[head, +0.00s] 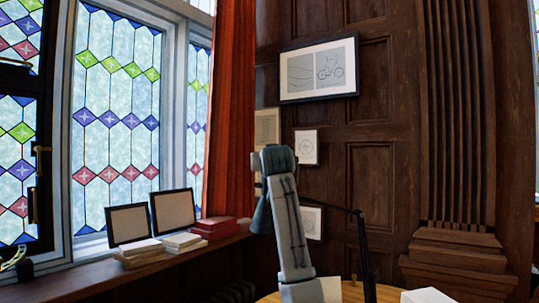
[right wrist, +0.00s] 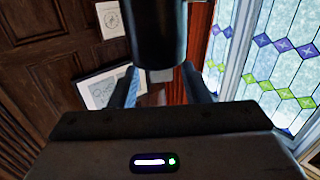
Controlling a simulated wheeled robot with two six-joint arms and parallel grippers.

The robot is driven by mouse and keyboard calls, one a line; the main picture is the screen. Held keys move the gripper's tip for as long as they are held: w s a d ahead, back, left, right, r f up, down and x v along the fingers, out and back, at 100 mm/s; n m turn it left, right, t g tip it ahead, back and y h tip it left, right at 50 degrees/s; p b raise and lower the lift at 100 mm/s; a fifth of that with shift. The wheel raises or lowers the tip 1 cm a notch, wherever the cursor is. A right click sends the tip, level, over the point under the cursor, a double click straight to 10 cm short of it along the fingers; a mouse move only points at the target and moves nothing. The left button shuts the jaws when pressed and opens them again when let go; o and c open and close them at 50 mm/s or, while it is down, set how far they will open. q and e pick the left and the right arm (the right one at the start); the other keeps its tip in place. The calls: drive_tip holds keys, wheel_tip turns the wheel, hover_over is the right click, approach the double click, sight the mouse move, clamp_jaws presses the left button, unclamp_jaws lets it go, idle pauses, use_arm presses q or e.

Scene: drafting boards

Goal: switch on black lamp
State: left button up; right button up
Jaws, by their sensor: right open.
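The black lamp (head: 368,262) stands at the right of my arm in the head view. Its thin post rises from the wooden table, and a thin bar runs left from its top behind my grey arm. A dark cone (head: 262,216) shows left of my arm; I cannot tell whether it is the lamp's shade or part of my wrist. In the right wrist view my right gripper (right wrist: 160,88) is open. A dark cylinder (right wrist: 158,30), possibly the lamp's head, shows at the top between its fingers. I cannot tell if they touch. No switch is clear. My left gripper is not in view.
A round wooden table (head: 380,293) lies at the bottom, with a white block (head: 427,296) at its right. The windowsill (head: 75,283) at left bears two dark frames, paper stacks and red books (head: 215,229). Framed pictures (head: 318,70) hang on the panelled wall.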

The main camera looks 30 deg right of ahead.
drive_tip(key=shift+r, duration=0.2)
drive_tip(key=shift+w+f, duration=0.1)
drive_tip(key=shift+c, duration=0.9)
drive_tip(key=c, duration=0.4)
clamp_jaws()
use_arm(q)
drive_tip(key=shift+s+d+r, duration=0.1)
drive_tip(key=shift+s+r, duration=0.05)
